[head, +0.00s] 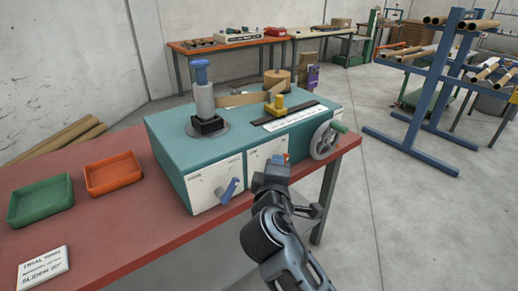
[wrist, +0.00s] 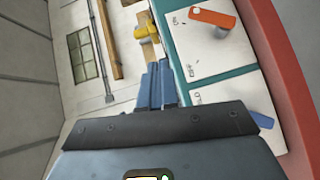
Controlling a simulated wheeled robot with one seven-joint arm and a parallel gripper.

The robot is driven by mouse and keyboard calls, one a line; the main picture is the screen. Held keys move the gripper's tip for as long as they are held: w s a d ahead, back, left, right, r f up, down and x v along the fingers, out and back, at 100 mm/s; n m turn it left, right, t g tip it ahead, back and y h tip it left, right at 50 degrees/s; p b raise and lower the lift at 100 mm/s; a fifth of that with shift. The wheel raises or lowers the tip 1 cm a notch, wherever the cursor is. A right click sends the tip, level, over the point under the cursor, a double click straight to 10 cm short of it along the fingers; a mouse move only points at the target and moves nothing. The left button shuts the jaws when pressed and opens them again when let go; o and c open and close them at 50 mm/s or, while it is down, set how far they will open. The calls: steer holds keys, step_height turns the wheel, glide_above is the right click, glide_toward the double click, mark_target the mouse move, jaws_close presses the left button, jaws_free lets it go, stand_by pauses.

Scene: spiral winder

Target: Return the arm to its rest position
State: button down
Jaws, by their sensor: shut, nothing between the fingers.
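The spiral winder is a teal box (head: 165,140) with white front panels on the red bench. A grey post with a blue knob (head: 202,72) stands on top, with a brown strip (head: 245,98) running from it. A yellow piece (head: 275,104) stands beside a scale; it also shows in the wrist view (wrist: 146,33). The front carries a blue lever (head: 228,190), a small orange lever (wrist: 212,17) and a grey handwheel (head: 323,140). My gripper (wrist: 158,70) is shut and empty, its fingers together. In the head view my arm is in front of the machine's front; the fingertips are hard to make out.
A green tray (head: 40,203), an orange tray (head: 113,175) and a white sign card (head: 43,267) lie on the bench's left part. A blue rack (head: 425,105) with cardboard tubes stands at the right. The floor (head: 420,225) between is clear.

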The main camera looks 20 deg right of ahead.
steer(key=s+a+f+m+y, duration=0.15)
steer(key=s+f, duration=0.25)
steer(key=s, duration=0.4)
steer(key=s+f+y, duration=0.3)
steer(key=s+f, duration=0.2)
steer(key=s, duration=0.2)
steer(key=s+a+f+m+y, duration=0.15)
steer(key=s+f, duration=0.25)
steer(key=s, duration=0.4)
steer(key=s+d+r+m+y, duration=0.1)
steer(key=s+r+m, duration=0.3)
steer(key=s, duration=0.7)
steer(key=s+d+r+m+y, duration=0.1)
steer(key=s+r+m, duration=0.3)
steer(key=s+r, duration=0.3)
steer(key=f+v, duration=0.1)
steer(key=v, duration=0.4)
steer(key=shift+s, duration=0.35)
steer(key=c, duration=1.8)
jaws_free()
steer(key=shift+f, duration=0.15)
